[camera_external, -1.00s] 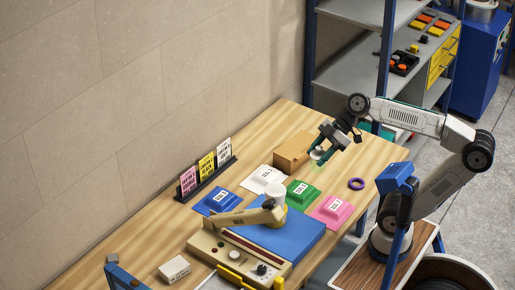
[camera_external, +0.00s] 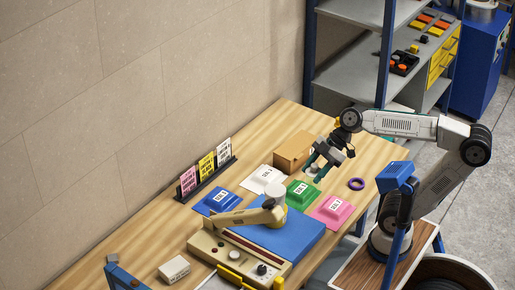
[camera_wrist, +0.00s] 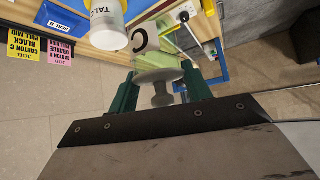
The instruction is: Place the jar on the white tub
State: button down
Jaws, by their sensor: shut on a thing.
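A white jar marked "TALC" (camera_wrist: 108,25) shows at the top of the wrist view. A white cylinder (camera_external: 275,192), apparently the same jar, stands by the beige press in the outside view. The white tub (camera_external: 263,179) sits behind it, between the blue tub (camera_external: 217,201) and the green tub (camera_external: 303,193). My gripper (camera_external: 316,166) is low near the cardboard box and green tub, to the right of the white tub. In the wrist view its teal fingers are shut on a pale flanged piece with a knob (camera_wrist: 161,97). Its lower part is hard to make out.
A cardboard box (camera_external: 295,151) stands behind the tubs. A pink tub (camera_external: 331,210) and a purple ring (camera_external: 356,184) lie right. A card rack (camera_external: 206,180) stands by the wall.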

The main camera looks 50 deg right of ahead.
jog(key=shift+w+a+f, duration=0.65)
jog(key=shift+w+f, duration=0.15)
jog(key=shift+w, duration=1.3)
jog(key=shift+w+a+f, duration=0.7)
jog(key=shift+w+f, duration=0.05)
jog(key=shift+w, duration=1.3)
jog(key=shift+w+a+f, duration=0.65)
jog(key=shift+w+f, duration=0.15)
jog(key=shift+w, duration=1.3)
jog(key=shift+f, duration=0.15)
jog(key=c, duration=0.6)
grip_release()
jog(key=shift+c, duration=0.2)
